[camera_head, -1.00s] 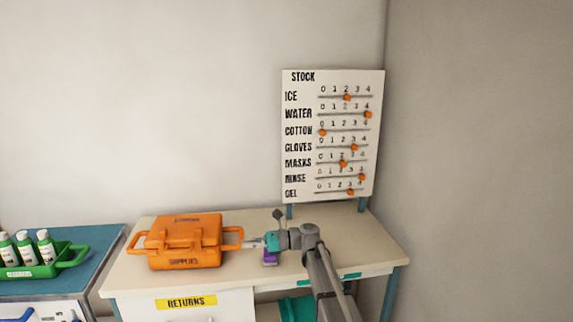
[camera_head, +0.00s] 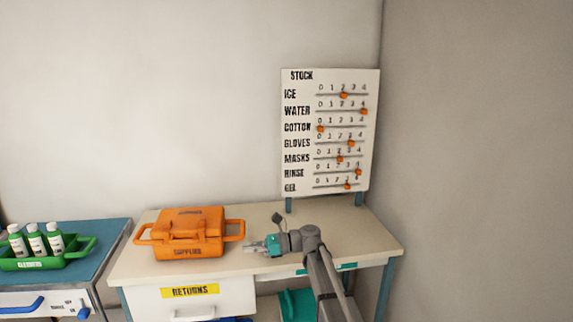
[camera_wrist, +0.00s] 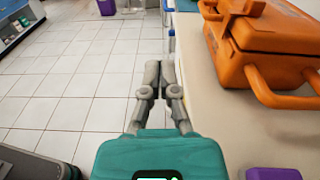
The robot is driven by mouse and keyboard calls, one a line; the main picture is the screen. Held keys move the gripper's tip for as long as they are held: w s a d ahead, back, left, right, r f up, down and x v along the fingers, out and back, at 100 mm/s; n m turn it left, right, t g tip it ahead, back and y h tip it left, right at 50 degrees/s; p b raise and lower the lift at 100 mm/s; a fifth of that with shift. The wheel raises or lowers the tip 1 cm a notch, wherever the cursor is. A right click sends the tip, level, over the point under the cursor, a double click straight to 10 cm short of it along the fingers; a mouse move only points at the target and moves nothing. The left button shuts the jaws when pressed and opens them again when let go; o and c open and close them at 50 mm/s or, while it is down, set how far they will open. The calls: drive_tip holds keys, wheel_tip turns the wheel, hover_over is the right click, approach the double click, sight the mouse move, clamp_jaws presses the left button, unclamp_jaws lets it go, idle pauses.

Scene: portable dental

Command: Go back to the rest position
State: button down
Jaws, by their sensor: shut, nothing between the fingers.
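My gripper (camera_head: 258,247) shows in the head view at the front edge of the cream desk (camera_head: 345,232), just right of the orange case. In the wrist view my gripper (camera_wrist: 160,72) is shut with its fingertips together and nothing between them. It points along the desk's edge, over the tiled floor (camera_wrist: 80,80).
The orange supplies case (camera_head: 190,238) stands on the desk; its handle reaches toward my gripper. A purple object (camera_wrist: 272,174) is at the wrist view's lower right. The stock board (camera_head: 328,130) stands behind. A green carrier (camera_head: 75,252) with white-and-green bottles is on the left blue-topped unit (camera_head: 100,262).

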drive_tip(key=s+d+f+n+t+h, duration=0.2)
drive_tip(key=s+d+f+n+h, duration=0.65)
drive_tip(key=s+d+f, duration=0.35)
drive_tip(key=s+d+f+n+t+h, duration=0.1)
drive_tip(key=s+d+f+n+h, duration=0.2)
drive_tip(key=d, duration=0.5)
drive_tip(key=s+d+f+n+h, duration=0.2)
drive_tip(key=s+d+n+h, duration=0.2)
drive_tip(key=s+d+h, duration=0.3)
wheel_tip(320, 180, up, 16)
drive_tip(key=w+d+y+p, duration=0.1)
drive_tip(key=p, duration=1.5)
drive_tip(key=shift+w, duration=0.2)
drive_tip(key=shift+d+f, duration=0.1)
